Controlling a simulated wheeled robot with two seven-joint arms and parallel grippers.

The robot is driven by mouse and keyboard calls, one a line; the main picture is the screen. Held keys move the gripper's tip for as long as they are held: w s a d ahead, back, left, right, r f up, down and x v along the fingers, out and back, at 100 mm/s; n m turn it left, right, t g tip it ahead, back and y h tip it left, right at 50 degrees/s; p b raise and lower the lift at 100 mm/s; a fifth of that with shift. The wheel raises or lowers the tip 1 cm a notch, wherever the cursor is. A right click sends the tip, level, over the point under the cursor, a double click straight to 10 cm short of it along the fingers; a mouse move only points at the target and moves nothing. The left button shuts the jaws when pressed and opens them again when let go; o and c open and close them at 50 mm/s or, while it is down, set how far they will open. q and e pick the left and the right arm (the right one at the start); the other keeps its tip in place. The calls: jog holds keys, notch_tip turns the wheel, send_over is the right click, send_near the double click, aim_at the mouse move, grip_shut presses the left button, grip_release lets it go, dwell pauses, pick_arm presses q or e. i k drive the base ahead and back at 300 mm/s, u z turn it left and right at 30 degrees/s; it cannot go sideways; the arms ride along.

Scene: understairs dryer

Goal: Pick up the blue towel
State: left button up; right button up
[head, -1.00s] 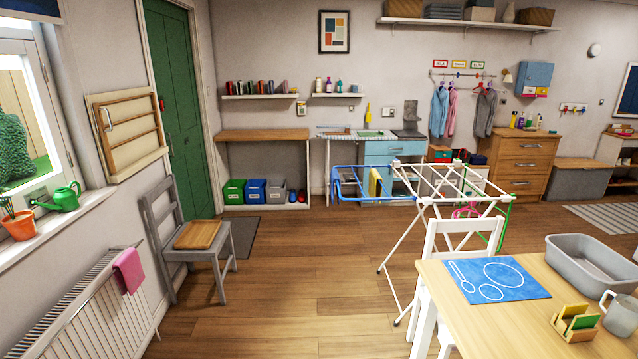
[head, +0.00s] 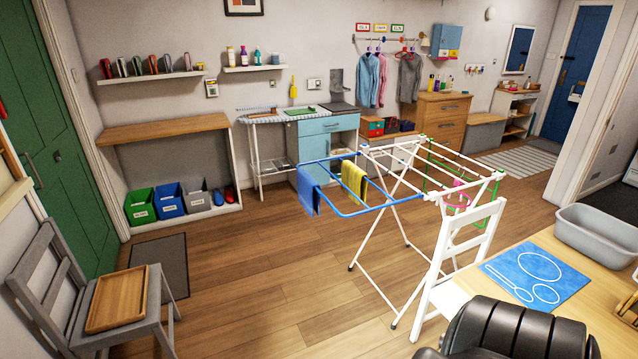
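A blue towel (head: 309,190) hangs over the left end of the blue rail of the white folding drying rack (head: 395,222). A yellow towel (head: 354,180) hangs on the same wing, a little to its right. The blue towel hangs free, with nothing touching it but the rack. Neither gripper shows in the head view. A dark ribbed part of my own body shows at the bottom right, over the table's near edge.
A white chair (head: 462,250) stands between the rack and the wooden table (head: 600,285), which holds a blue placemat (head: 535,273) and a grey basin (head: 597,238). A grey chair (head: 95,290) with a wooden tray stands at left. The floor (head: 265,270) left of the rack is clear.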

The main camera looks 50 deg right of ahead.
aim_at(308, 197)
jog(key=z, duration=0.8)
jog(key=i, duration=1)
jog(key=z, duration=1.15)
